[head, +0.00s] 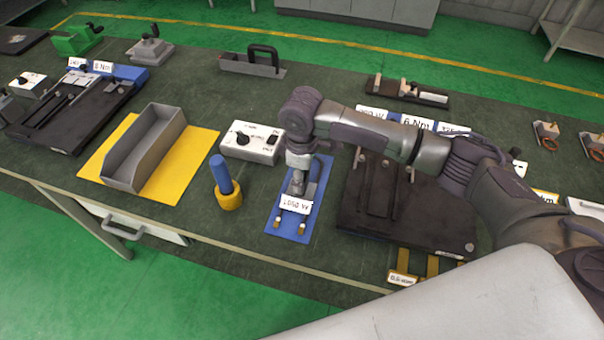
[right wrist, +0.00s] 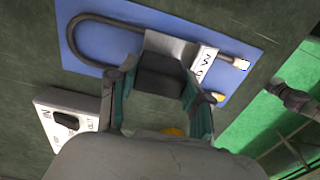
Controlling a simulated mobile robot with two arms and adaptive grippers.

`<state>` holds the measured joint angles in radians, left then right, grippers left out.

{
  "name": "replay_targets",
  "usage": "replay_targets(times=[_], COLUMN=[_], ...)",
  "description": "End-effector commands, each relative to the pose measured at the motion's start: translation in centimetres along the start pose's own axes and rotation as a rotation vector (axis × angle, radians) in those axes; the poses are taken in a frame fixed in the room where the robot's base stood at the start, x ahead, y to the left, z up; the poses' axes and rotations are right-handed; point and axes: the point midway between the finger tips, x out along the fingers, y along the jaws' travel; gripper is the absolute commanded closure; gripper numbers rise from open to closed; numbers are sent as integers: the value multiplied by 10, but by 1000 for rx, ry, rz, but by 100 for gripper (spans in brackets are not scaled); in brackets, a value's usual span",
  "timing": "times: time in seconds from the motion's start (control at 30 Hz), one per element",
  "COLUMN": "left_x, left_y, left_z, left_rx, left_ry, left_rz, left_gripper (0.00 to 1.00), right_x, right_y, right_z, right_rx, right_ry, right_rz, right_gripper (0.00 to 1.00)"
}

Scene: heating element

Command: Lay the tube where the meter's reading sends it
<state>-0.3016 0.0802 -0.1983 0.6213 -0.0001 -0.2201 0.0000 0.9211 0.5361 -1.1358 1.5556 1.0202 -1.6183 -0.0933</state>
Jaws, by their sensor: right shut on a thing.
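The tube (right wrist: 85,25) is a grey, U-bent heating element on a blue mat (right wrist: 200,20), with a white tag whose lettering seems to read 1050 W. In the head view the tube (head: 312,190) is partly hidden by my right gripper (head: 297,185), which points down over the blue mat (head: 290,232). My left gripper is not in view.
A grey open tray (head: 140,150) lies on a yellow mat (head: 202,150). A blue-and-yellow upright tool (head: 228,190) stands close left of the blue mat. Dark fixtures stand at the right (head: 400,225) and left (head: 60,125), with torque labels behind them. Bare bench shows behind the white box.

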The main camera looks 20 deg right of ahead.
Motion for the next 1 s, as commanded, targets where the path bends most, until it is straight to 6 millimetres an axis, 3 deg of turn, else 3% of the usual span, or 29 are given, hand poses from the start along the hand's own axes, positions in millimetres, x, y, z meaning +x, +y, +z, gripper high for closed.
replay_targets(times=[0.27,0.3,0.43,0.77,0.87,1.0], left_x=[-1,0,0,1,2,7], left_y=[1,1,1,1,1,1], left_z=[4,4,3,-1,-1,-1], left_rx=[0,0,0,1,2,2], left_ry=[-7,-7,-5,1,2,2], left_rz=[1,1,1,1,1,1], left_gripper=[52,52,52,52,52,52], right_x=[2,2,2,0,-8,-32], right_y=[0,0,0,0,0,1], right_z=[0,0,0,0,0,-1], right_rx=[-1,-1,-1,-1,-1,-2], right_ry=[0,-1,0,0,1,4], right_rz=[0,0,0,1,1,2], right_gripper=[96,46,26,26,26,26])
